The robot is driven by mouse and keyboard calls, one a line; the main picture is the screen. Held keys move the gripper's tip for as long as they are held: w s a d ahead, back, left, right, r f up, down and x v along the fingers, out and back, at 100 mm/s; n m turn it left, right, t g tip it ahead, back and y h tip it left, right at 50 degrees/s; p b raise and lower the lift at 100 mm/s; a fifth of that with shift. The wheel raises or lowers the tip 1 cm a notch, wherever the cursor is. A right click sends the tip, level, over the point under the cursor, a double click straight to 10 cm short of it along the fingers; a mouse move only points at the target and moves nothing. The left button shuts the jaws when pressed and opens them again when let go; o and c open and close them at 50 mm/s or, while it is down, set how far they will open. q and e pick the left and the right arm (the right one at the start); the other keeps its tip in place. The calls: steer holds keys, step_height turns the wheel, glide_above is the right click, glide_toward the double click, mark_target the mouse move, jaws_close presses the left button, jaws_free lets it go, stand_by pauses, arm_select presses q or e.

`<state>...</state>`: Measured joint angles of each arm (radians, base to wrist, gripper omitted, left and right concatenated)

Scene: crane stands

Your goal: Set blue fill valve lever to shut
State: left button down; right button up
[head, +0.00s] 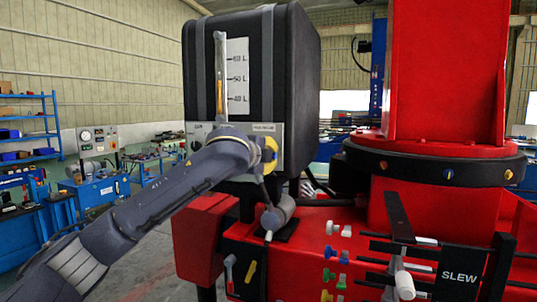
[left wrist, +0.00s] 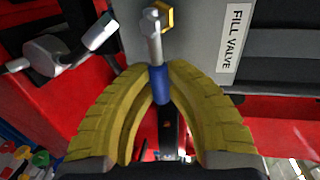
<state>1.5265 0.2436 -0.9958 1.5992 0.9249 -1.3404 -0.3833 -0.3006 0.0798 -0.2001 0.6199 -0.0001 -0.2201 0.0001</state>
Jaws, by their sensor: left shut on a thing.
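The fill valve lever is a metal rod with a blue grip (left wrist: 158,86), pivoting on a brass-coloured nut (left wrist: 167,16). A white FILL VALVE label (left wrist: 234,38) is beside it. My left gripper (left wrist: 161,70) has its yellow fingers closed around the blue grip. In the left wrist view the rod runs from the nut down between the fingertips. In the head view my left gripper (head: 269,155) is at the lower right front of the black tank (head: 293,75), and my wrist and fingers hide the lever. My right gripper is not in view.
A sight tube (head: 219,80) with a litre scale is on the tank. A grey cylindrical fitting with a handle (head: 278,214) sits just below my gripper. Coloured levers (head: 335,265) and a red crane column (head: 445,70) are to the right.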

arm_select(q)
steer(key=shift+f, duration=0.15)
stand_by(0.3)
steer(key=c, duration=1.3)
jaws_free()
steer(key=shift+s, duration=0.1)
steer(key=v, duration=1.2)
